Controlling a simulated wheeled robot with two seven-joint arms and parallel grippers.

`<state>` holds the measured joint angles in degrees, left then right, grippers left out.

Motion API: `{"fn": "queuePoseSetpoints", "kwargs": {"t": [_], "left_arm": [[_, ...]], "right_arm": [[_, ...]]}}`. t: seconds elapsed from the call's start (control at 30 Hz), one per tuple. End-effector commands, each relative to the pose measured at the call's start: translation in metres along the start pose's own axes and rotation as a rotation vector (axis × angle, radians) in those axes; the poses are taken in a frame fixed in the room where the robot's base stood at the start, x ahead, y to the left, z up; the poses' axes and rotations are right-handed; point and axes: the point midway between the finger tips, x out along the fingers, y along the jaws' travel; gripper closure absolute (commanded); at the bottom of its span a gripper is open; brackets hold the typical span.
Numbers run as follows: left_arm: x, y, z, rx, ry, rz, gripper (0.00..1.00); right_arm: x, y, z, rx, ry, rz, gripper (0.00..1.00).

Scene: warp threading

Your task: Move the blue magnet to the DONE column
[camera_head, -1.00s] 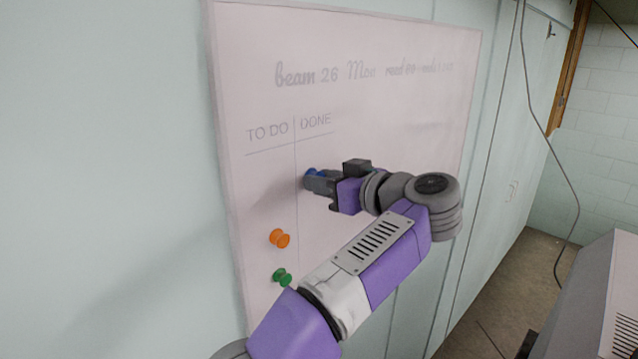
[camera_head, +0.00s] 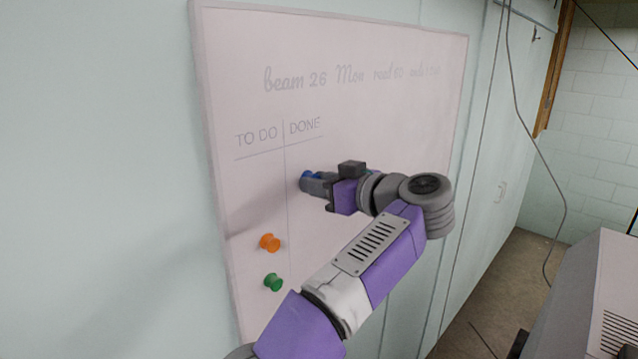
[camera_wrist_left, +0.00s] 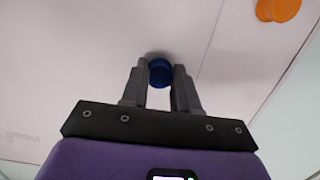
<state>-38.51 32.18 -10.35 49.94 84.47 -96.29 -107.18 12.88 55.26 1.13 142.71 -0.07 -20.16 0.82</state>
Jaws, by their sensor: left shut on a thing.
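The blue magnet (camera_head: 306,175) is at the whiteboard (camera_head: 400,100), just right of the line between TO DO (camera_head: 256,138) and DONE (camera_head: 305,125), below the DONE heading. My left gripper (camera_head: 312,181) is shut on it; the left wrist view shows the blue magnet (camera_wrist_left: 159,72) between the two fingertips (camera_wrist_left: 160,80). The magnet is at or very near the board surface; I cannot tell whether it touches. My right gripper is not in view.
An orange magnet (camera_head: 269,243) and a green magnet (camera_head: 273,282) sit lower in the TO DO column. The orange one also shows in the left wrist view (camera_wrist_left: 278,9). The DONE column below the gripper is partly hidden by my arm. A grey box-like unit (camera_head: 590,300) stands at lower right.

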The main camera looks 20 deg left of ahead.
Motion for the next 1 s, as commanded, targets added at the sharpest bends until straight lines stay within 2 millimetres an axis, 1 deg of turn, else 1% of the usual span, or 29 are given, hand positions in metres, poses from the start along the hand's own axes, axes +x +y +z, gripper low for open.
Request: {"fn": "queuePoseSetpoints", "kwargs": {"t": [0.03, 0.2, 0.47, 0.57, 0.67, 0.8, 0.9, 1.0], "left_arm": [[0.0, 0.001, 0.001, 0.003, -0.001, 0.003, 0.68], [0.0, 0.001, 0.001, 0.002, 0.0, 0.001, 0.41], [0.0, 0.0, 0.0, 0.001, -0.001, 0.001, 0.41], [-0.005, 0.001, 0.001, 0.001, -0.001, 0.002, 0.41], [-0.019, 0.001, 0.001, 0.001, -0.001, 0.004, 0.41], [-0.044, 0.001, 0.001, 0.002, 0.0, 0.004, 0.41], [-0.059, 0.001, 0.001, 0.001, 0.0, 0.003, 0.41], [-0.07, 0.001, 0.001, 0.001, 0.0, 0.003, 0.41]], "right_arm": [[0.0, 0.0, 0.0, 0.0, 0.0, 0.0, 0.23], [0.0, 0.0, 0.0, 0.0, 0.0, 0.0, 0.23], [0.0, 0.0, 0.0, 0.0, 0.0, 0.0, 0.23], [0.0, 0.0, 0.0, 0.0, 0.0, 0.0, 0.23], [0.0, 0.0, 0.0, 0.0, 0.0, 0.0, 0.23], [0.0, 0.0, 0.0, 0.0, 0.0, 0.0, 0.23], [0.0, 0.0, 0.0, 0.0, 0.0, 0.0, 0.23], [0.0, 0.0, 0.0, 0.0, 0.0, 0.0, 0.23]]}}
